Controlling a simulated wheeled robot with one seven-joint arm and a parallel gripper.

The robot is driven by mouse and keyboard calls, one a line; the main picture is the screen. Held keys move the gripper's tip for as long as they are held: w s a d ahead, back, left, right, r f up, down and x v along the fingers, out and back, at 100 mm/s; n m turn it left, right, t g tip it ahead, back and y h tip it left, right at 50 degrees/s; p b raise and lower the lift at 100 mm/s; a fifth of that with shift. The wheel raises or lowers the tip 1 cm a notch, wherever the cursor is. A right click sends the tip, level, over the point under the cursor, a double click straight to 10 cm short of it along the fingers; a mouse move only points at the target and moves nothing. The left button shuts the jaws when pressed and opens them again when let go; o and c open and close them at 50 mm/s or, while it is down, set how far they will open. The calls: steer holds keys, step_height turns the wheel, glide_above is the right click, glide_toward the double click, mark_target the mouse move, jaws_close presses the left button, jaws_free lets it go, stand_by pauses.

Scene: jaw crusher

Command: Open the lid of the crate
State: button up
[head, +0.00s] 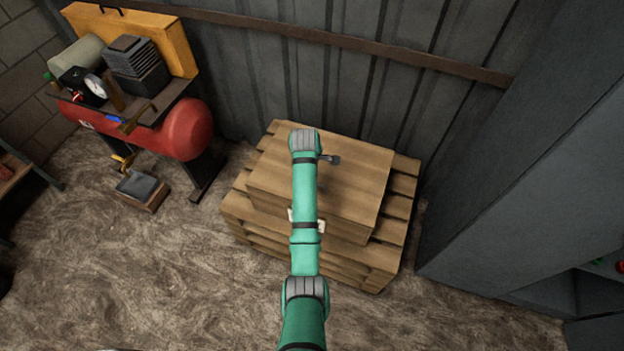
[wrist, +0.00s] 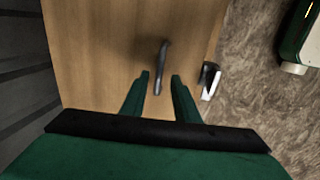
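The wooden crate (head: 345,225) sits on a pallet against the wall, its flat lid (head: 360,175) shut. In the wrist view the lid (wrist: 100,50) fills the middle, with a slim dark metal handle (wrist: 163,62) standing on it. A metal latch (wrist: 210,80) is at the lid's right edge there. My gripper (wrist: 160,75) is open, its two green fingers apart. The handle's near end appears between the fingers in the picture; I cannot tell the height gap or any contact.
The wooden pallet (head: 380,268) sticks out around the crate. A corrugated metal wall (head: 400,105) is behind it and a grey cabinet (head: 520,170) stands at right. A red compressor tank (head: 185,130) is at left. The floor in front looks clear.

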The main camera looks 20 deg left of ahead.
steer(key=shift+w+d+f, duration=0.1)
steer(key=shift+w+f, duration=0.15)
steer(key=shift+f, duration=0.35)
jaws_close()
steer(key=shift+w, duration=0.1)
steer(key=shift+d, duration=0.1)
